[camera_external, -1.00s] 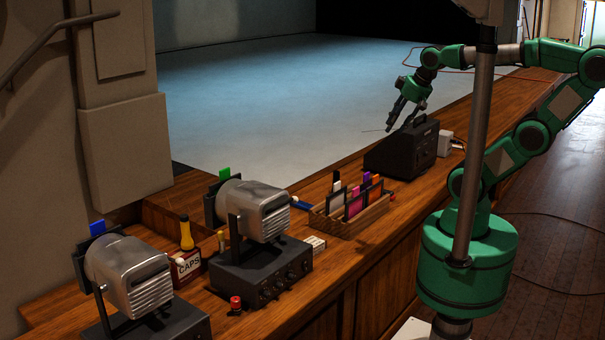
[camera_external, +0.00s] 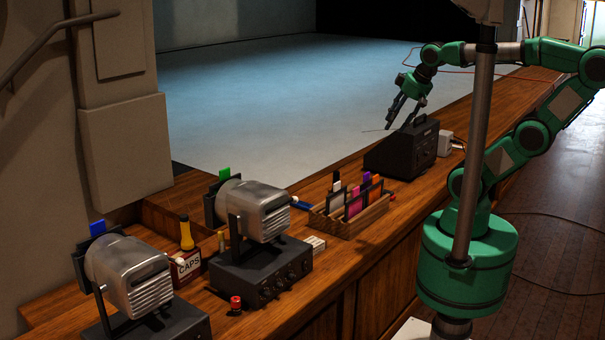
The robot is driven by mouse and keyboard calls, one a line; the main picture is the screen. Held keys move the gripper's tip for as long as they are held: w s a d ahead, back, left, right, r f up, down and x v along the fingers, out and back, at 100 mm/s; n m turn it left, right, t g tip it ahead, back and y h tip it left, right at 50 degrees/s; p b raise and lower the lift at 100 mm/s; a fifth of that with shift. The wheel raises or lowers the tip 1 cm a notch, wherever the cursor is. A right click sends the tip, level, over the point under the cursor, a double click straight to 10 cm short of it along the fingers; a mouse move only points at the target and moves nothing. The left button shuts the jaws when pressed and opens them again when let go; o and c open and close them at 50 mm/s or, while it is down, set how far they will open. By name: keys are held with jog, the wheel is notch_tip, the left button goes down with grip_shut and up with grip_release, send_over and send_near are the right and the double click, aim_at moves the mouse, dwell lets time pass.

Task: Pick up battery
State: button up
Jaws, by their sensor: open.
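I cannot pick out the battery for certain. A small upright gold-coloured cylinder (camera_external: 221,241) stands on the desk between the red CAPS container and the middle lamp, and may be it; it is too small to be sure. My gripper (camera_external: 402,116) is open and empty, pointing down over the far part of the desk, just above or behind the black case (camera_external: 402,147). It is far from the gold cylinder. The case may hide things behind it.
Two silver lamps (camera_external: 262,210) on dark boxes stand at the front left. A red CAPS container (camera_external: 187,266) with a yellow bottle, a red knob-like piece (camera_external: 235,304), a white box (camera_external: 315,243) and a wooden card rack (camera_external: 372,217) share the desk.

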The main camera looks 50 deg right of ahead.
jog(key=w+a+r+g, duration=0.1)
jog(key=w+a+r, duration=0.6)
jog(key=w+r, duration=0.15)
jog(key=w+a+r+n+g+y+b, duration=0.1)
jog(key=w+a+r, duration=0.1)
jog(key=w+a, duration=0.5)
jog(key=w+a+r+n+g, duration=0.15)
jog(key=w+a, duration=0.25)
jog(key=a, duration=0.7)
jog(key=a+f+g, duration=0.1)
jog(key=a+f, duration=0.2)
jog(key=a, duration=1)
jog(key=a+f+h+b, duration=0.1)
jog(key=a+f, duration=0.1)
jog(key=a, duration=1)
jog(key=a+f+g, duration=0.1)
jog(key=a+f, duration=0.2)
jog(key=a, duration=1)
notch_tip(320, 180, down, 38)
jog(key=shift+d+n, duration=0.15)
jog(key=shift+n, duration=0.2)
jog(key=shift+s+f, duration=0.1)
jog(key=shift+s, duration=0.05)
jog(key=shift+f, duration=0.1)
